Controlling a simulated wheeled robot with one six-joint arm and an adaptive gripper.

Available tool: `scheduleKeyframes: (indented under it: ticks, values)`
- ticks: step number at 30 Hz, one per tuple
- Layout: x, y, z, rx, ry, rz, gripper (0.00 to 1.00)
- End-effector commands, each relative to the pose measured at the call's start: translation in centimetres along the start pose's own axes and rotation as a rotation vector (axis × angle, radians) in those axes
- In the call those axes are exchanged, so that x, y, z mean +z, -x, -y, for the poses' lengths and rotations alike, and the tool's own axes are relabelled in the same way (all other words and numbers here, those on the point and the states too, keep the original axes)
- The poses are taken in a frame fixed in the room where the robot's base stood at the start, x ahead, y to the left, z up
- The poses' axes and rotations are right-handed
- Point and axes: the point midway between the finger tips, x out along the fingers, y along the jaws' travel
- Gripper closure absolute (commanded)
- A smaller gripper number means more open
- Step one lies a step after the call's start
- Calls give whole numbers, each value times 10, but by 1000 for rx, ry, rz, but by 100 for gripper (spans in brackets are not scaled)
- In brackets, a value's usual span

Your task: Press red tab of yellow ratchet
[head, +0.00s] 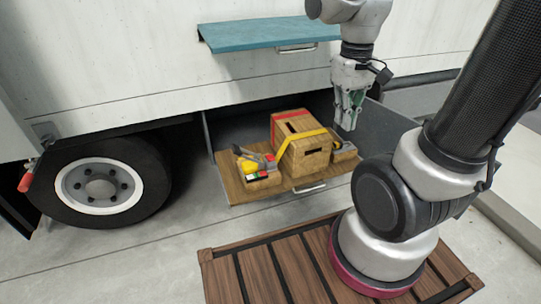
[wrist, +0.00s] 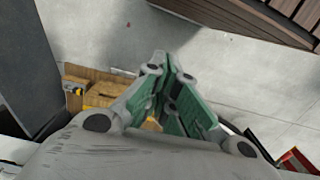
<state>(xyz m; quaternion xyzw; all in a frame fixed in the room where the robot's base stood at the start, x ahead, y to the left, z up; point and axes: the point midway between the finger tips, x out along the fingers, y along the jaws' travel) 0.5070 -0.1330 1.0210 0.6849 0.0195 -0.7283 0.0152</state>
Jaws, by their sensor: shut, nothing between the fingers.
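A wooden box (head: 306,154) with a slot stands on a fold-out wooden shelf (head: 236,193). A yellow strap (head: 303,136) and a red strap (head: 285,117) cross it. Left of it, a low wooden block carries a yellow ratchet-like piece (head: 249,166) with small red, white and green patches; I cannot tell which patch is the tab. Another small block with a device (head: 343,147) sits right of the box. My gripper (head: 348,124) is shut and empty above that right block, pointing down. In the wrist view the shut fingers (wrist: 160,62) hide part of the box (wrist: 101,94).
A teal flap (head: 268,35) juts out above the open truck compartment. The truck wheel (head: 100,186) is to the left. A slatted wooden platform (head: 280,268) lies in front, under my base. Bare floor shows between shelf and platform.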

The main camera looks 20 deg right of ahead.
Motion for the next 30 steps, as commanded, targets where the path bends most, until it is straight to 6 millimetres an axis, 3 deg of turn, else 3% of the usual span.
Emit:
scheduleKeyframes:
  ticks: [8, 17, 23, 27, 30]
  values:
    - [-59, -80, 10, -4, 15, 88, 100]
    - [-124, -192, 22, -4, 20, 48, 100]
    - [-166, -278, 28, 1, 18, -57, 100]
    - [-206, -335, 30, 7, 12, -210, 100]
    - [-246, -352, 30, 11, 4, -382, 100]
